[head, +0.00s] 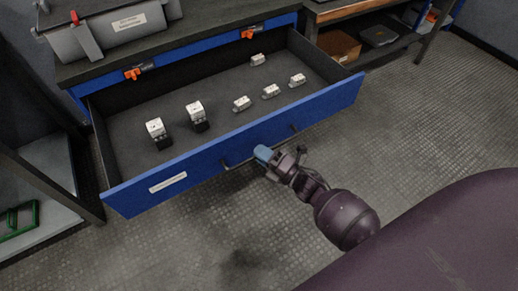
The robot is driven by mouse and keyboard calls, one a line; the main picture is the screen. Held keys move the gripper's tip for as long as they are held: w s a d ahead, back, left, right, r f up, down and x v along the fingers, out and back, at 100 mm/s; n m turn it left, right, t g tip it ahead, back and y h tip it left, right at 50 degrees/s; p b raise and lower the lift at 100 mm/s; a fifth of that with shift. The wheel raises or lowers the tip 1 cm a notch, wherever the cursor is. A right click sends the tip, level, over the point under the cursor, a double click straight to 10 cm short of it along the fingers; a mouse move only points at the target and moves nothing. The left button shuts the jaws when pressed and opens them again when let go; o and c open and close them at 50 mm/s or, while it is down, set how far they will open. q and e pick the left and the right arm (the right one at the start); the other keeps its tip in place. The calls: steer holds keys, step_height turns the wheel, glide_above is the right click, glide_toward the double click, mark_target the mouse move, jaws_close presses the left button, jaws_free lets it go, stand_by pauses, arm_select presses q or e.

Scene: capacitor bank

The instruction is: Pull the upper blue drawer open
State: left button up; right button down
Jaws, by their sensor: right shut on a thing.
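The upper blue drawer (322,109) stands pulled well out of the grey-topped bench, its dark interior open to view. Its blue front carries a white label (168,183) and a dark bar handle (236,163). My right gripper (262,153) is at the middle of the front, shut on the handle; its light-blue fingertips hide part of the bar. My left gripper is out of view.
Several small white-and-black parts (195,110) stand inside the drawer. Orange clips (133,73) sit on the blue rail above it. A grey case (110,35) lies on the bench top (205,25). The floor (420,120) in front is clear.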

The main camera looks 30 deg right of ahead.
stand_by(0.3)
steer(key=c, duration=1.2)
jaws_free()
steer(key=shift+s, duration=0.1)
steer(key=shift+p+v, duration=0.35)
steer(key=shift+v, duration=5.05)
